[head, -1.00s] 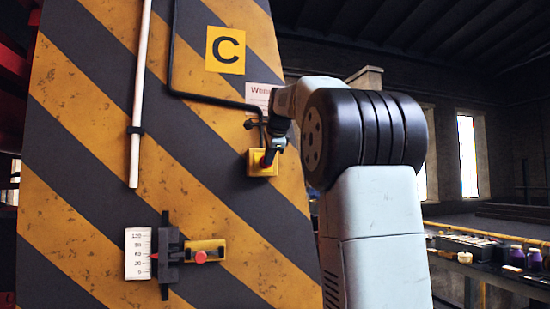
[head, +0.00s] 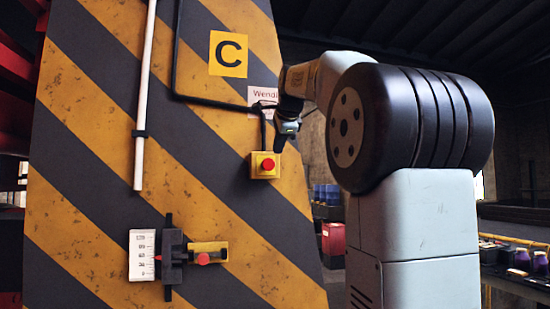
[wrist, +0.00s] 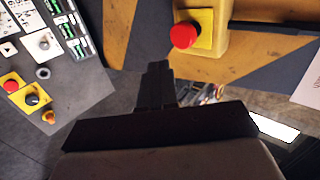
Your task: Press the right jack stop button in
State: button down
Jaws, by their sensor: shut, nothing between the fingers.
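The stop button is a round red cap (head: 268,164) on a small yellow box (head: 255,171), fixed to the black-and-yellow striped column. In the wrist view the red cap (wrist: 184,35) shows at the top, on its yellow box (wrist: 205,24). I cannot tell how deep the cap sits. My gripper (head: 281,148) is shut and empty, pointing down just above and to the right of the cap in the head view. In the wrist view my gripper (wrist: 158,68) is dark and shut, below and left of the cap, with a gap between them.
A gauge scale (head: 142,255) and a smaller red knob (head: 203,259) sit lower on the column. A white pipe (head: 141,110) and black cable run above. In the wrist view a grey panel (wrist: 75,85) at left carries another red button (wrist: 11,86) and a black knob (wrist: 32,100).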

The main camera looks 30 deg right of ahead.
jog(key=shift+v, duration=1.95)
jog(key=shift+a, duration=0.1)
jog(key=s+a+f+n+g, duration=0.1)
jog(key=s+a+f+n, duration=0.4)
jog(key=s+f, duration=0.4)
jog(key=s+a+f+n+g+y, duration=0.1)
jog(key=s+a+f+n, duration=0.4)
jog(key=f, duration=1.3)
jog(key=s+a+f+n+g, duration=0.1)
jog(key=s+a+f+n, duration=0.4)
jog(key=s+f+n, duration=0.5)
jog(key=s+f, duration=0.3)
jog(key=f, duration=0.1)
jog(key=shift+f+g+y, duration=0.25)
jog(key=shift+g+y, duration=0.15)
jog(key=shift+s, duration=0.1)
